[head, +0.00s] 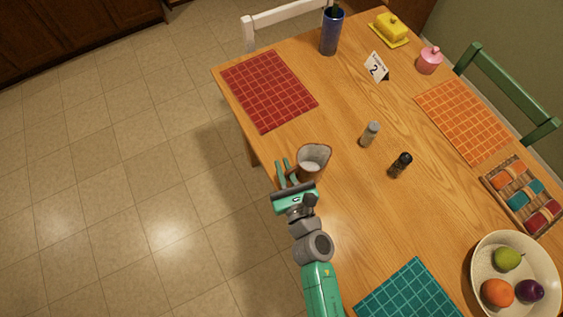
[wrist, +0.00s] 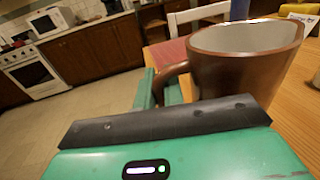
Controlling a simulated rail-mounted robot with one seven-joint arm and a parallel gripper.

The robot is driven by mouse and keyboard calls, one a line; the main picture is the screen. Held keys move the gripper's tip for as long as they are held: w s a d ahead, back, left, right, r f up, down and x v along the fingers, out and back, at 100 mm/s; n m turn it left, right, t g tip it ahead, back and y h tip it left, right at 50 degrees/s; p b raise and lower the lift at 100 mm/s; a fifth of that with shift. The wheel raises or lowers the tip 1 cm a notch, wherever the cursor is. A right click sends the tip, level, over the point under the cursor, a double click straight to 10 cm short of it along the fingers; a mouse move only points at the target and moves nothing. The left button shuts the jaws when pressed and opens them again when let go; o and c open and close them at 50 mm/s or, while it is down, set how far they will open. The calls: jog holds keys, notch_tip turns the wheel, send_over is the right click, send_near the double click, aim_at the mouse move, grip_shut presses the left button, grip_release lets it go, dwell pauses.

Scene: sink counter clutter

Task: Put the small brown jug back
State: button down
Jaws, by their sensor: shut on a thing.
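The small brown jug (head: 317,174) has a pale inside and is upright or nearly so, near the left edge of the wooden table. In the wrist view the jug (wrist: 238,75) fills the upper right, with its handle pointing left. My gripper (head: 284,168) is at the jug's left side, the handle side. In the wrist view the green fingers of my gripper (wrist: 160,90) are closed around the handle. The exact contact is partly hidden by the gripper body. I cannot tell whether the jug's base touches the table.
A glass shaker (head: 370,134) and a dark shaker (head: 400,165) stand right of the jug. A red placemat (head: 268,90) lies behind, a teal placemat (head: 410,292) in front. A fruit bowl (head: 483,262) and a napkin-roll tray (head: 521,196) are at right. Bare wood lies between.

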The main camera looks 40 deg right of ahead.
jog(key=w+f+b, duration=0.1)
jog(key=f, duration=0.1)
jog(key=w+d+f+b, duration=0.1)
jog(key=w, duration=0.1)
jog(key=shift+d+f+b, duration=0.1)
jog(key=shift+f+b, duration=0.3)
jog(key=shift+s+f, duration=0.1)
jog(key=shift+s, duration=0.05)
